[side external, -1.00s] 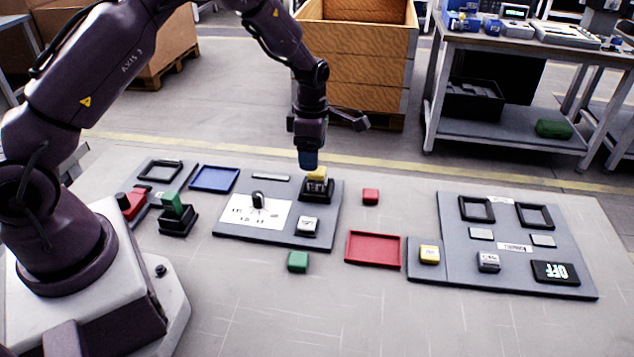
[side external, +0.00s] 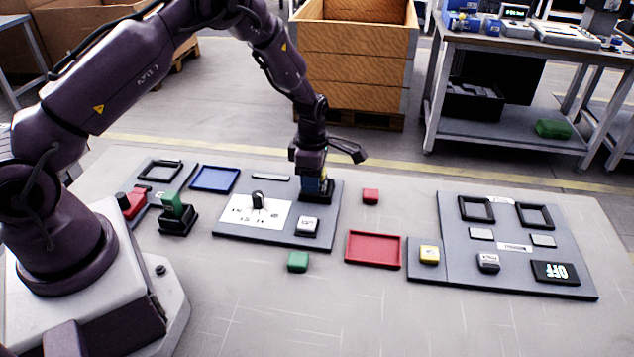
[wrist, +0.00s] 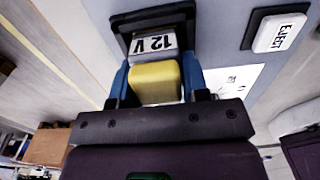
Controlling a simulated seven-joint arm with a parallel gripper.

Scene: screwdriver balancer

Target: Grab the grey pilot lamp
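My gripper (side external: 316,188) is lowered over a black socket (side external: 325,197) at the right rear of the left panel. In the wrist view its blue fingers (wrist: 157,80) stand on either side of a yellow block (wrist: 155,82). A grey piece marked "12 V" (wrist: 155,45) adjoins this block in the black frame. I cannot tell whether the fingers press on the block. A small grey block with a label (side external: 488,262) sits on the right panel, far from my gripper. It may be the grey pilot lamp, but its label is too small to read.
The right panel (side external: 470,280) also carries a yellow block (side external: 429,254), two black frames and an OFF switch (side external: 555,272). An EJECT button (side external: 307,226) is near my gripper.

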